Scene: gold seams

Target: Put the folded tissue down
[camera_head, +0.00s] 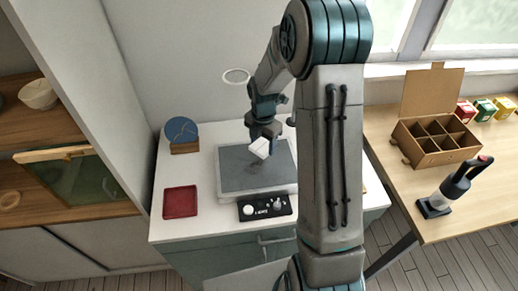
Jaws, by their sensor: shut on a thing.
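The folded tissue (261,148) is a small white piece at the end of my arm. My gripper (262,138) is shut on it and holds it tilted above a grey square mat or plate (235,178) on the white cabinet top. A dark shadow shows on the grey surface below the tissue. The exact gap between tissue and surface cannot be told from this view. My arm hides the right part of the cabinet top.
A red square tray (180,202) lies at the front left of the white top (168,232). A blue disc on a wooden stand (182,132) is behind it. A black tray with small items (264,207) lies in front. A wooden table (470,215) at right holds a compartment box (434,140).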

